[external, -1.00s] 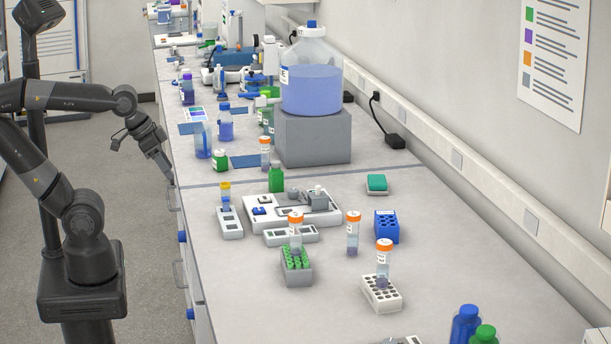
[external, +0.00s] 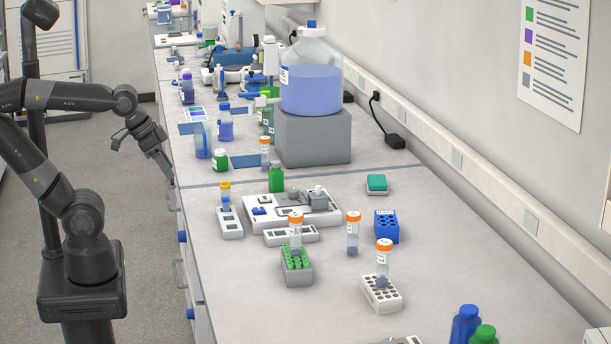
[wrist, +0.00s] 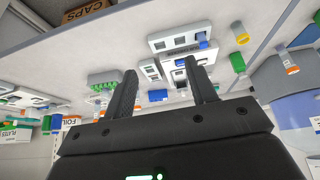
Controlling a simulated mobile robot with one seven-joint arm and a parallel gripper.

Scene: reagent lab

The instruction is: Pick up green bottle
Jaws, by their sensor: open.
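A small green bottle (external: 276,180) stands upright on the bench, at the back edge of a white instrument tray. In the wrist view, a green bottle (wrist: 237,63) shows right of my fingers, beside an orange-capped tube. Another green bottle with a white label (external: 220,161) stands farther back near the bench's left edge. My gripper (wrist: 161,70) is open and empty. In the external view it hangs at the bench's left edge, apart from every bottle.
A white instrument tray (external: 262,222), a grey rack with green tubes (external: 298,278), a white rack (external: 381,297) and a blue rack (external: 386,227) stand on the bench. The large blue-filled bottle (external: 311,90) sits on a grey block. The front-left bench top is clear.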

